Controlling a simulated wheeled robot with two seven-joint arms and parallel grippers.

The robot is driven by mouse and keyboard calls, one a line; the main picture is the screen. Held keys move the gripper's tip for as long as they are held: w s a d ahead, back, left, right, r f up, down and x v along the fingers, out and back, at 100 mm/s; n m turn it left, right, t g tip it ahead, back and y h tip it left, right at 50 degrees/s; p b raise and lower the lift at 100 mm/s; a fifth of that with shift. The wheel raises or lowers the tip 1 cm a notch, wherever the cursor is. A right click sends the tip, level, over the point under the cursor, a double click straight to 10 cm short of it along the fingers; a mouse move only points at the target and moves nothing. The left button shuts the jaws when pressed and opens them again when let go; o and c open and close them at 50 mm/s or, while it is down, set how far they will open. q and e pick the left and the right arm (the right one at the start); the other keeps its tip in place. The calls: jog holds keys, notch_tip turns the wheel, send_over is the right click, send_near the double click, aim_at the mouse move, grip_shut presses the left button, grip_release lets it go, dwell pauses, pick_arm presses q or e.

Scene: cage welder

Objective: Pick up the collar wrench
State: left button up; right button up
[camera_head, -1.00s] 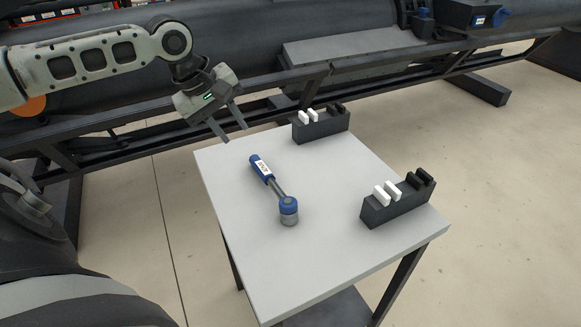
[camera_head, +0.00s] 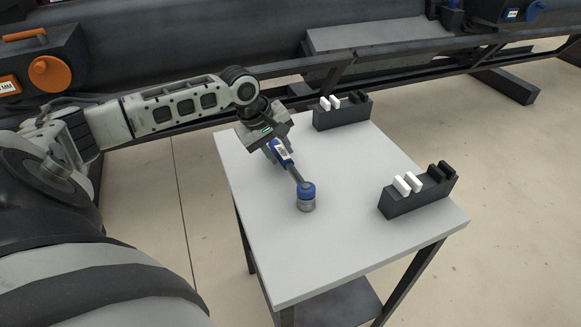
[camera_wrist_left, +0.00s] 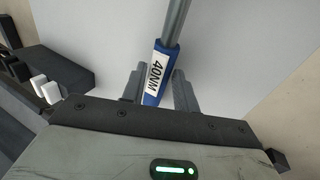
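The collar wrench (camera_head: 305,190) lies on the grey table, with a blue handle, a grey shaft and a blue and grey round head. Its handle bears a white 40NM label in the left wrist view (camera_wrist_left: 158,72). My left gripper (camera_head: 275,152) is down at the handle. In the left wrist view its two fingers (camera_wrist_left: 159,88) stand on either side of the handle, close to it. I cannot tell whether they press on it. Part of the handle end is hidden by the gripper. My right gripper is not in view.
The table (camera_head: 330,255) has bare room in front of the wrench. Two dark holders with white and black blocks stand on it, one at the back (camera_head: 343,118) and one at the right (camera_head: 415,201). A dark frame rail runs behind the table.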

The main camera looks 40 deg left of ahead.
pick_arm(q)
jog(key=shift+w+d+f, duration=0.15)
jog(key=shift+w+f, duration=0.05)
jog(key=shift+f, duration=0.4)
grip_shut()
jog(key=shift+r, duration=0.15)
jog(key=shift+r, duration=0.2)
notch_tip(320, 180, up, 2)
jog(key=shift+r, duration=0.1)
jog(key=s+d+r+p, duration=0.1)
jog(key=s+d+r, duration=0.2)
jog(key=s+r, duration=0.7)
jog(key=s, duration=0.3)
jog(key=shift+s+d, duration=0.25)
jog(key=shift+s, duration=0.05)
